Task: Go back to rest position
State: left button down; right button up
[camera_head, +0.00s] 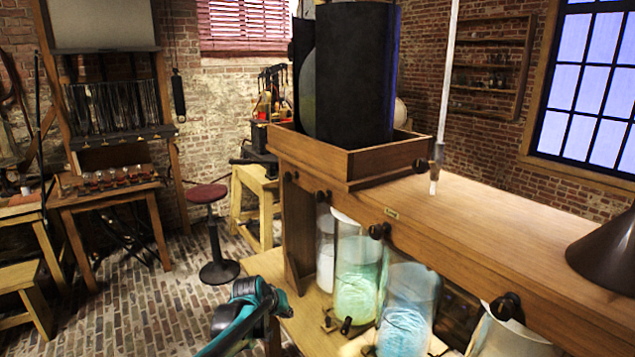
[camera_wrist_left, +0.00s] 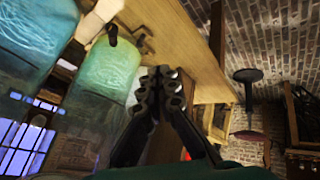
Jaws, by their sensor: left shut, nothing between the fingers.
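My left gripper (camera_head: 265,300) comes in from the bottom of the head view, with a teal and black body. It is in front of the wooden bench, left of the glass jars. In the left wrist view the left gripper (camera_wrist_left: 160,78) has its fingers shut together with nothing between them. A green glass jar (camera_head: 357,278) and a blue glass jar (camera_head: 408,305) stand on the low shelf to its right, apart from it. The green jar also shows in the left wrist view (camera_wrist_left: 105,75). My right gripper is not in view.
The wooden bench top (camera_head: 500,215) carries a wooden tray (camera_head: 375,160) with a dark cylinder (camera_head: 352,75). A dark cone (camera_head: 605,250) sits at the right. A red-seated stool (camera_head: 207,195) stands behind on the brick floor (camera_head: 150,300), which has free room at left.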

pick_arm(q)
jog(key=s+a+r+y, duration=0.1)
jog(key=s+a+r, duration=0.1)
jog(key=s+r, duration=0.5)
jog(key=s+a+r, duration=0.2)
jog(key=s+a, duration=0.1)
jog(key=s, duration=0.8)
jog(key=s+a+f+m+y, duration=0.1)
jog(key=s+a+f, duration=0.1)
jog(key=s, duration=0.7)
jog(key=s+a+f+y, duration=0.1)
jog(key=s+f, duration=0.1)
jog(key=s, duration=0.7)
jog(key=shift+s+a+m+t, duration=0.3)
jog(key=shift+s+a+m, duration=0.05)
jog(key=shift+s+m, duration=0.05)
